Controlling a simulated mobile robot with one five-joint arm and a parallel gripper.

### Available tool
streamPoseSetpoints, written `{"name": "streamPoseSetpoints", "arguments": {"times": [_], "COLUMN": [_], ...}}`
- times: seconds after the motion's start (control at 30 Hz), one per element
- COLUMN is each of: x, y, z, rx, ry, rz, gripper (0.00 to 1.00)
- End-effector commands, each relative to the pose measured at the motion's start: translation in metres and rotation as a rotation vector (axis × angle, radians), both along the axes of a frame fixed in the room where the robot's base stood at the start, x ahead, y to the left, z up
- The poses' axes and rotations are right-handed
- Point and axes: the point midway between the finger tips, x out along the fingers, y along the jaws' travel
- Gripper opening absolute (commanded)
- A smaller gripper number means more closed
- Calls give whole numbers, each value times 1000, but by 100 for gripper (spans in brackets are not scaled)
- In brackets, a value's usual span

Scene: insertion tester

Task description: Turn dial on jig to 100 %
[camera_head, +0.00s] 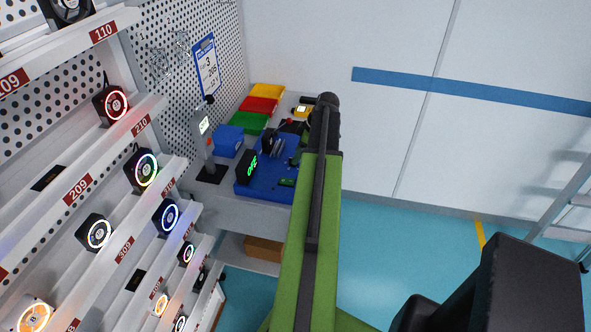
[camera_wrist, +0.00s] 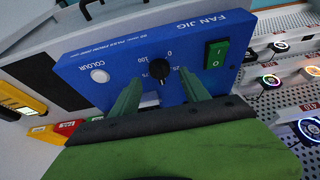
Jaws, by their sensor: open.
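The blue FAN JIG panel (camera_wrist: 120,55) fills the upper middle of the wrist view, its print upside down. Its black dial (camera_wrist: 157,70) sits between my fingertips. The printed 0 and 100 are just above the dial in the picture. A small pale mark shows at the dial's lower edge, but I cannot read its setting. My gripper (camera_wrist: 160,77) is open, with one green finger on each side of the dial. I cannot tell whether either finger touches it. In the head view my arm hides the gripper and dial.
The panel also has a green switch (camera_wrist: 215,54) and a white COLOUR button (camera_wrist: 99,76) near the fingers. Fan shelves (camera_head: 150,113) stand left.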

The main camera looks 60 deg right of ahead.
Motion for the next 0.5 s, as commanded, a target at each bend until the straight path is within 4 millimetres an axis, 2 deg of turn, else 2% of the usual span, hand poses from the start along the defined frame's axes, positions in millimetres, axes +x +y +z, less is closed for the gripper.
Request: {"name": "streamPoseSetpoints", "arguments": {"times": [0.03, 0.1, 0.43, 0.5], "x": [4, 8, 11, 11], "y": [1, 2, 3, 3], "z": [-18, -25, -26, -26], "rx": [0, 0, 0, 0], "ry": [0, 0, 0, 0], "rz": [1, 0, -1, -1], "gripper": [54, 54, 54, 46]}}
